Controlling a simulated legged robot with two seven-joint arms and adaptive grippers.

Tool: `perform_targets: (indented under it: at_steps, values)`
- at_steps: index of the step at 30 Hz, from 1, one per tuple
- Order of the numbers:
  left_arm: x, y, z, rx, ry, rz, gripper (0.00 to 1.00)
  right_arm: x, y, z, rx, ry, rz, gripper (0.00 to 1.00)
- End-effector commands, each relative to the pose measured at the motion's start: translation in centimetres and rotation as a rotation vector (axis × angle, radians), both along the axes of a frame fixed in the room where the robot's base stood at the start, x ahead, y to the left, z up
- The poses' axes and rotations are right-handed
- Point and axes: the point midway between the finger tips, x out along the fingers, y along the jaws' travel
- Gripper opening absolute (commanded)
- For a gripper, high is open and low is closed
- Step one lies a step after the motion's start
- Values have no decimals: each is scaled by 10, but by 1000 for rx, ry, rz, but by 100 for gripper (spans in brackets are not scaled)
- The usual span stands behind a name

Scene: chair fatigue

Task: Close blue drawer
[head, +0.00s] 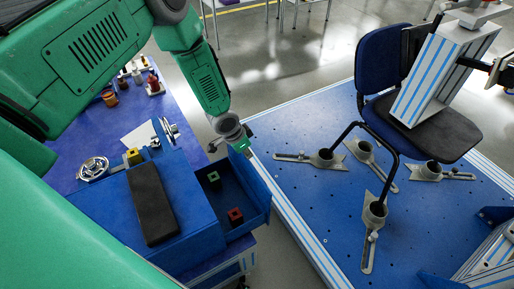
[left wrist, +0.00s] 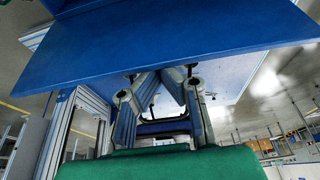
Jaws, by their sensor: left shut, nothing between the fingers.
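The blue drawer (head: 262,193) is pulled out to the right of a blue cabinet (head: 185,222). A green block (head: 213,177) and a red block (head: 235,215) lie inside it. My left gripper (head: 246,151) points down at the far end of the drawer's front panel, close to its outer side. I cannot tell whether it touches the panel. In the left wrist view, my left gripper (left wrist: 158,80) is shut and empty, with a broad blue panel (left wrist: 190,55) across the view in front of it. My right gripper is out of view.
A black pad (head: 152,203) lies on the cabinet top, with a handwheel (head: 93,168) behind it. A blue platform (head: 310,195) with metal clamps and a chair (head: 380,65) stands at right. A narrow floor gap separates drawer and platform.

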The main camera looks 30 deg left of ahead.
Motion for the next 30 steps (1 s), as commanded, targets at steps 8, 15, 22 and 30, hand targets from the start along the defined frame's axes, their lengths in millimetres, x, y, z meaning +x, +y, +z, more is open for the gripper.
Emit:
perform_targets:
  at_steps: [8, 15, 22, 30]
  values:
    - [-57, 31, 2, 7, 10, 1, 0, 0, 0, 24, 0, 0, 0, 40]
    - [-92, 52, 1, 5, 7, 1, 0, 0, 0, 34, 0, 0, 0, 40]
    - [-109, 63, 0, 4, 6, 0, 0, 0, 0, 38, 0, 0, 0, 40]
    - [-111, 64, -1, 4, 4, -1, 0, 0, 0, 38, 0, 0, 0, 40]
